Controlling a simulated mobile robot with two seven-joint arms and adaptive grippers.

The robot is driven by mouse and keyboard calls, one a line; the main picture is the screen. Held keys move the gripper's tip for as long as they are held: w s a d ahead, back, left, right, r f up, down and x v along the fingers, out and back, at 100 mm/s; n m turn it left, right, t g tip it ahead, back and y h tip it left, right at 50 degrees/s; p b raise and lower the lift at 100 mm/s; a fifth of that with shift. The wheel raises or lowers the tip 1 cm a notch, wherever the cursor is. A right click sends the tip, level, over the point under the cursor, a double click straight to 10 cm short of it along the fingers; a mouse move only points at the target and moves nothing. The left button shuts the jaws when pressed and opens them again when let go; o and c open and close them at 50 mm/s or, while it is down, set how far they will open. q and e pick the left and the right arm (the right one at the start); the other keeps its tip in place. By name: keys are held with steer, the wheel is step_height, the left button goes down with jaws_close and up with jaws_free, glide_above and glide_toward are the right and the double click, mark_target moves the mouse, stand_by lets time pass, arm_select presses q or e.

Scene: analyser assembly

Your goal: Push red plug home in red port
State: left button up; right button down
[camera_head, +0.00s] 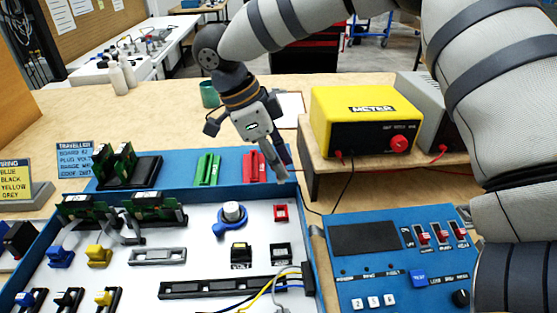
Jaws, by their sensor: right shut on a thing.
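My right gripper (274,172) comes down from above, over the back blue edge of the white panel. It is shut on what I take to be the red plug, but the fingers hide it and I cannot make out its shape. The red port (281,213) is a small red square near the panel's back right corner. The fingertips are behind and above it in the picture, apparently apart from it. A red slotted block (254,168) lies on the blue ledge just left of the fingers. My left gripper is not in view.
A green block (207,169) stands on the ledge. A yellow meter (365,118) stands behind right. A blue control box (395,262) is at right.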

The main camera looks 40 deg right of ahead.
steer(key=shift+f, duration=0.1)
steer(key=shift+f+b, duration=0.35)
steer(key=shift+f, duration=3.4)
steer(key=shift+f, duration=0.2)
steer(key=shift+f, duration=0.4)
steer(key=shift+f, duration=0.55)
steer(key=c, duration=1)
jaws_free()
steer(key=shift+c, duration=0.2)
steer(key=shift+r, duration=0.1)
